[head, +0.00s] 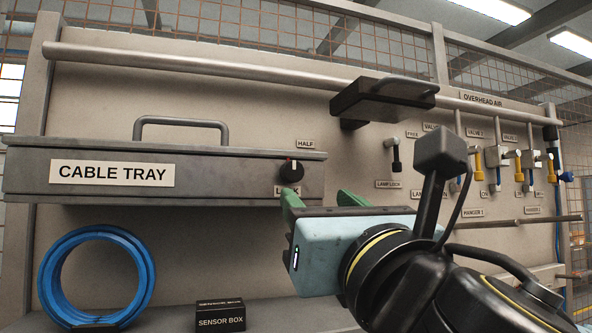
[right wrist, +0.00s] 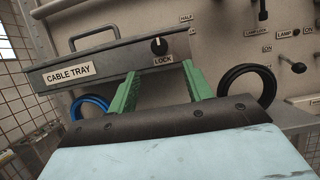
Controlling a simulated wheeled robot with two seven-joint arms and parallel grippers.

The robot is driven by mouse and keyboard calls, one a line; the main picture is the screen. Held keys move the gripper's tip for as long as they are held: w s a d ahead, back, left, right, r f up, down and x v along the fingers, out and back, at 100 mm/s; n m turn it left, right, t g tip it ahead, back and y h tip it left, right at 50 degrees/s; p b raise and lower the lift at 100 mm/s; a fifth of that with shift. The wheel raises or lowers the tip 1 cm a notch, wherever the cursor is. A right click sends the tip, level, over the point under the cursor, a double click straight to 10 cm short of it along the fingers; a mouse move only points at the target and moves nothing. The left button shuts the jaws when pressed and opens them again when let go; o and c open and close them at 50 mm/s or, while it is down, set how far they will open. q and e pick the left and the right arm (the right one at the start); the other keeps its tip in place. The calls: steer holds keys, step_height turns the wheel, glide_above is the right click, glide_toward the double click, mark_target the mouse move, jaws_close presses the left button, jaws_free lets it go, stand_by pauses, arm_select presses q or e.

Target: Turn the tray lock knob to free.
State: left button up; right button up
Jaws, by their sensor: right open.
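The tray lock knob (head: 291,170) is a round black knob on the right end of the cable tray's grey front (head: 230,180). A small pale mark shows on the knob's upper part; its exact direction is hard to read. A HALF label (head: 306,143) is above the knob and a LOCK label (right wrist: 163,60) below it. My right gripper (head: 320,199) has green fingers, spread apart and empty, just below and right of the knob. In the right wrist view the knob (right wrist: 159,46) appears beyond the open fingertips (right wrist: 160,76), not touched. My left gripper is not in view.
A grey handle (head: 181,122) is on top of the tray. A blue hose coil (head: 146,275) and a sensor box (head: 220,316) are below. A dark block with a handle (head: 365,102) hangs on the rail. Several valves (head: 497,156) are at the right.

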mark_target(294, 175)
steer(key=p+x, duration=0.2)
steer(key=x, duration=0.7)
steer(key=shift+w+p, duration=0.15)
steer(key=shift+p, duration=0.25)
steer(key=c, duration=1)
steer(key=shift+o, duration=0.2)
